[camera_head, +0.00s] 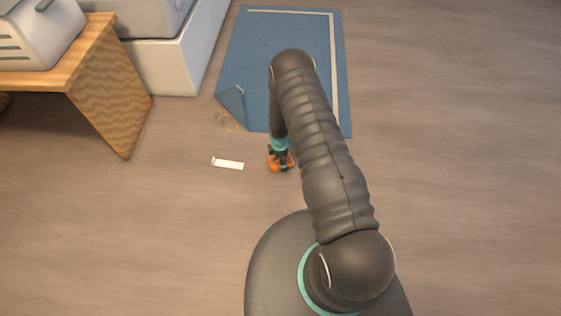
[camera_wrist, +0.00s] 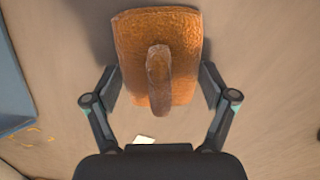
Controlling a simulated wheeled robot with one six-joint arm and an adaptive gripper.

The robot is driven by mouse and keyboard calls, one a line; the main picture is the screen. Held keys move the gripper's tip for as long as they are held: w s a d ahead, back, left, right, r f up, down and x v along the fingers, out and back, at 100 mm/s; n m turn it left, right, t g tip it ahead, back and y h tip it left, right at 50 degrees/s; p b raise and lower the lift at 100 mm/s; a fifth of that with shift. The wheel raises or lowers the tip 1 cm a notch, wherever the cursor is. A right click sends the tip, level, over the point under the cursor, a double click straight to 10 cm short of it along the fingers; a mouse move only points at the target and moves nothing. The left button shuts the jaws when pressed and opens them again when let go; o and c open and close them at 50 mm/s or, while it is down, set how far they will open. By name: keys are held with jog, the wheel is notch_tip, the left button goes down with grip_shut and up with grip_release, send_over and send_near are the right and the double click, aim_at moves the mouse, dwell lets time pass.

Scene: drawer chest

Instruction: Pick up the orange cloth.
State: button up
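The orange cloth (camera_head: 275,165) is on the wooden floor below my gripper (camera_head: 281,157), partly hidden by it in the head view. In the wrist view the orange cloth (camera_wrist: 135,45) is a rough, roundish-cornered patch with a narrow raised ridge in its middle. My gripper (camera_wrist: 160,80) is open, with one finger at each side of the cloth. The fingers are close to the cloth's edges; I cannot tell whether they touch it.
A blue rug (camera_head: 270,55) with a turned-up corner lies beyond. A white strip (camera_head: 228,164) is on the floor left of my gripper, with thin orange marks (camera_head: 227,122) near the rug. A wooden table (camera_head: 105,85) stands at left. Floor at right is clear.

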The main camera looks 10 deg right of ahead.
jog(key=c, duration=0.5)
jog(key=shift+r, duration=0.5)
jog(key=r, duration=0.3)
jog(key=shift+s+d+r, duration=0.2)
jog(key=shift+d+r, duration=0.15)
jog(key=s+d+r, duration=0.1)
jog(key=d+r, duration=0.1)
jog(key=d, duration=0.1)
jog(key=s+d+r, duration=0.2)
jog(key=d, duration=0.1)
jog(key=s+d+r, duration=0.2)
jog(key=d, duration=0.1)
jog(key=shift+s+d+r, duration=0.15)
jog(key=shift+s+d, duration=0.05)
jog(key=shift+s, duration=0.05)
